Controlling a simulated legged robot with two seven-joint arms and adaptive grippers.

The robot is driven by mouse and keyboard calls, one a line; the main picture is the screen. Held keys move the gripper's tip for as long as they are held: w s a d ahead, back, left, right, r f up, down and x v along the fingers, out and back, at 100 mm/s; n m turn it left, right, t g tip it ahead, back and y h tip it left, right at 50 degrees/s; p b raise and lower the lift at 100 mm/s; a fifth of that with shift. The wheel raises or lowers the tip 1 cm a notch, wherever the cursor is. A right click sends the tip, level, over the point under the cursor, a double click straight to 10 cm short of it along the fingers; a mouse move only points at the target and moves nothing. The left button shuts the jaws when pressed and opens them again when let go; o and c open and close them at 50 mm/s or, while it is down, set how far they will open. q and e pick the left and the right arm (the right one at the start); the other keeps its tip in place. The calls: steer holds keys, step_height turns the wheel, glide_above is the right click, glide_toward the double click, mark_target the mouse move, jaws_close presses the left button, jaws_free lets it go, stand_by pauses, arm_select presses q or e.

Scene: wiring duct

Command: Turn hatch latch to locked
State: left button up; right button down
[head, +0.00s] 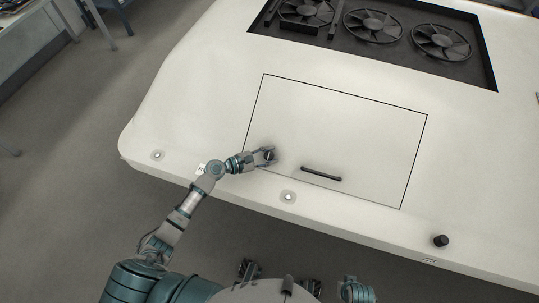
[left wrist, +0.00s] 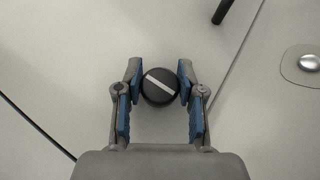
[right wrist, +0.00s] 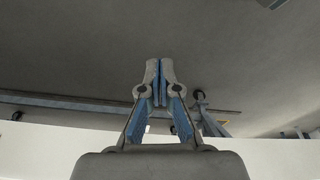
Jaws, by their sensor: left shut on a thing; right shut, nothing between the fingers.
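The hatch (head: 340,135) is a flat white panel outlined by a thin dark seam in the large white surface. The hatch latch (left wrist: 159,87) is a round black knob with a white stripe, near the hatch's lower left corner. In the left wrist view the stripe slants from upper left to lower right. My left gripper (head: 269,155) is shut on the knob, with a blue-padded finger touching each side. In the head view the fingers partly hide the knob. My right gripper (right wrist: 161,65) is shut and empty, away from the hatch, with the floor behind it.
A black bar handle (head: 321,174) lies on the hatch, right of the knob. Round silver studs (head: 288,197) sit along the near edge. Another black knob (head: 441,241) stands at the lower right. Several fans (head: 372,26) sit in a dark recess beyond the hatch.

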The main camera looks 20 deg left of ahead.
arm_select(q)
steer(key=shift+d+m+g+h, duration=0.1)
steer(key=shift+m+g+h, duration=0.2)
steer(key=shift+m+g, duration=1.45)
arm_select(e)
steer(key=shift+w+f, duration=0.1)
steer(key=shift+f, duration=0.15)
arm_select(q)
steer(key=shift+s+f+m, duration=0.1)
steer(key=shift+m, duration=0.15)
arm_select(e)
steer(key=shift+f, duration=0.3)
steer(key=shift+r, duration=0.1)
arm_select(q)
steer(key=o, duration=1.1)
steer(key=shift+o, duration=0.2)
arm_select(e)
steer(key=shift+r, duration=0.1)
steer(key=shift+w, duration=0.1)
arm_select(q)
steer(key=v, duration=1.1)
steer(key=shift+f, duration=0.1)
steer(key=shift+s+a+r, duration=0.1)
steer(key=shift+a+r, duration=0.15)
steer(key=shift+a, duration=0.3)
